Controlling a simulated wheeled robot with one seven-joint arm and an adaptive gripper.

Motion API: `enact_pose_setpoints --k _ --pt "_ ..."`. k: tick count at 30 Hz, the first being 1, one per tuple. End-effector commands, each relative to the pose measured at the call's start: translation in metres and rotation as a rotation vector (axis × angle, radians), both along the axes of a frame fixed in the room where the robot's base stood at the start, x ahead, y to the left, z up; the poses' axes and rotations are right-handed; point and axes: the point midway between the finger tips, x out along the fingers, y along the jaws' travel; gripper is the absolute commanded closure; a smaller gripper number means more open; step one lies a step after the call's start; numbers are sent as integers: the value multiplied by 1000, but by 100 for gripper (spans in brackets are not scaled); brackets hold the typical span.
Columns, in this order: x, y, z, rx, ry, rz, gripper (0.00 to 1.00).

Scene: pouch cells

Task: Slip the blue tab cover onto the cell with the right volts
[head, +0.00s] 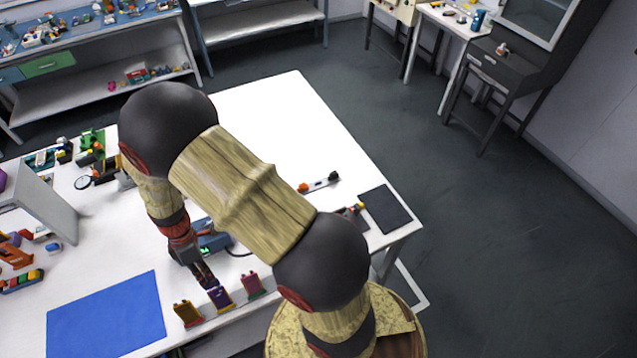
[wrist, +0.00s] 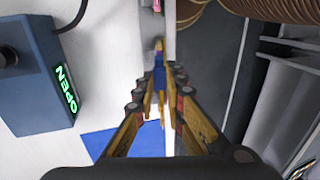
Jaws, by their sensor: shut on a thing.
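Three pouch cells stand in a row near the front edge of the table in the head view: a brown-orange one (head: 188,314), a purple one (head: 220,299) and a magenta one (head: 252,285). My gripper (head: 210,284) points down right at the top of the purple middle cell; whether it touches is unclear. In the wrist view my gripper (wrist: 159,82) is shut on a small blue piece (wrist: 159,62), which looks like the blue tab cover. The fingers hide most of it. A blue meter (wrist: 38,70) reads "OPEN" in green and also shows behind my gripper (head: 215,241).
A blue mat (head: 106,315) lies left of the cells. A dark pad (head: 385,208) and an orange-and-black tool (head: 319,183) lie at the table's right side. A grey stand (head: 38,205) and several small toys are at the left. The white table's far part is clear.

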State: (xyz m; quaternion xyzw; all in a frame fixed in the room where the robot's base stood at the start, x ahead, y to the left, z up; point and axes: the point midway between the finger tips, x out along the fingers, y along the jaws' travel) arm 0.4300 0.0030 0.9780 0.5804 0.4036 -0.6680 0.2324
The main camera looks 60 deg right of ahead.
Motion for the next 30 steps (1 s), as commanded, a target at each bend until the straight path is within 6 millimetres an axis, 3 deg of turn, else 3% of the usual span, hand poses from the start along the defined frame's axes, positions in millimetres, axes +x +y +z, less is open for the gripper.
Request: enact_pose_setpoints --k 30 --pt "-4 3 -16 0 0 0 99"
